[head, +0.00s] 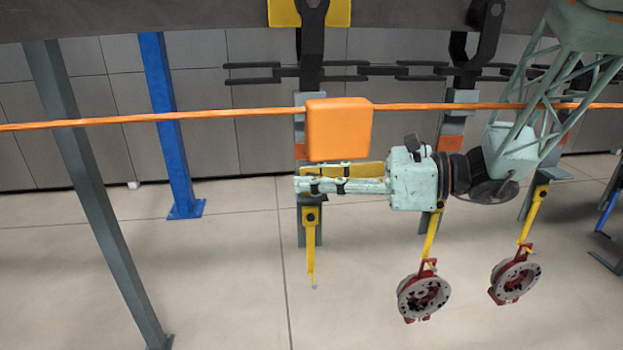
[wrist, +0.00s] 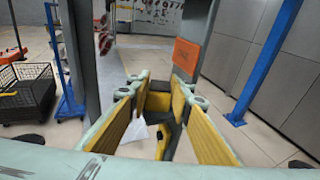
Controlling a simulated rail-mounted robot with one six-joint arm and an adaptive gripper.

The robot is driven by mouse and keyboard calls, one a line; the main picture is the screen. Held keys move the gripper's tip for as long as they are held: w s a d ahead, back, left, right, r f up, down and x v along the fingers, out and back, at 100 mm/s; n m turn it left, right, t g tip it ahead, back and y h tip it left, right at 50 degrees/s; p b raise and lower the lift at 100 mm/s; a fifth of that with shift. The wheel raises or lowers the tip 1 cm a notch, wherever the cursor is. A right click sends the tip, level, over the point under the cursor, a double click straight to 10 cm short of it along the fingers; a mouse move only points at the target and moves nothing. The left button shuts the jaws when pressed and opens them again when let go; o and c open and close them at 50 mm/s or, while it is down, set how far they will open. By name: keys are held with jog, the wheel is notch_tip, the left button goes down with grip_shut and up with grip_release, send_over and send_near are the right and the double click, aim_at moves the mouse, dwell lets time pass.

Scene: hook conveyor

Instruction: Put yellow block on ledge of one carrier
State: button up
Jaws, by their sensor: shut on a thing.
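My gripper (head: 304,185) reaches left across the nearest carrier (head: 311,232), its fingertips overlapping the grey hanging plate. In the wrist view the two yellow-padded fingers (wrist: 160,88) stand apart with a yellow block (wrist: 158,102) between their far ends, so they are shut on it. In the head view the block cannot be told apart from the yellow finger pads. The carrier's plate with its orange panel (wrist: 187,55) is just beyond the fingertips in the wrist view. The ledge is mostly hidden; whether the block touches it cannot be told.
An orange box (head: 340,128) on an orange cable (head: 230,113) hides the carrier's upper part. A yellow hook (head: 310,250) hangs below it, empty. Two more carriers at right hold round grey-and-red parts (head: 424,296) (head: 515,278). A grey post (head: 95,190) and blue post (head: 165,125) stand left.

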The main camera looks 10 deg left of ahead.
jog(key=o, duration=0.8)
jog(key=shift+f, duration=0.1)
jog(key=shift+o, duration=0.2)
jog(key=d+r, duration=0.2)
jog(key=d, duration=1)
jog(key=shift+s+a, duration=0.1)
dwell(0.9)
